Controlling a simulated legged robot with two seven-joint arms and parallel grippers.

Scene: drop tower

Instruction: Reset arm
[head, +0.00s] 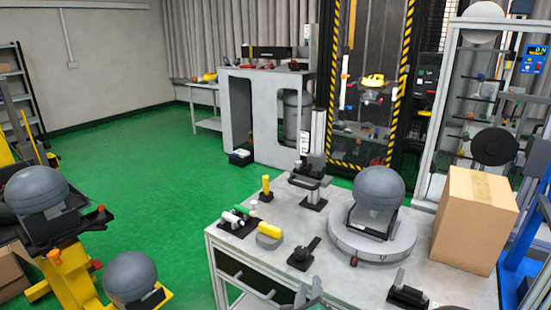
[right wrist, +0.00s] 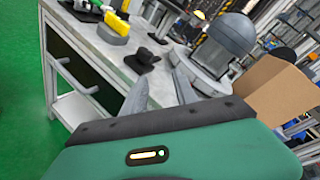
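My right gripper (head: 308,291) shows at the bottom edge of the head view, by the front of the grey table. In the right wrist view its two grey fingers (right wrist: 158,92) are apart with nothing between them. They point toward the table, with a small black fixture (right wrist: 142,60) beyond them. A grey dome headform (head: 379,187) sits on a round grey base (head: 372,241) on the table, and also shows in the right wrist view (right wrist: 229,35). The drop tower (head: 366,90), framed in yellow-black stripes, stands behind. My left gripper is not in view.
A cardboard box (head: 471,222) stands on the table's right side. A yellow block (head: 270,230), black fixture (head: 303,254) and other small parts lie left of the headform. A yellow stand (head: 75,270) with grey domes is at left. Green floor between is clear.

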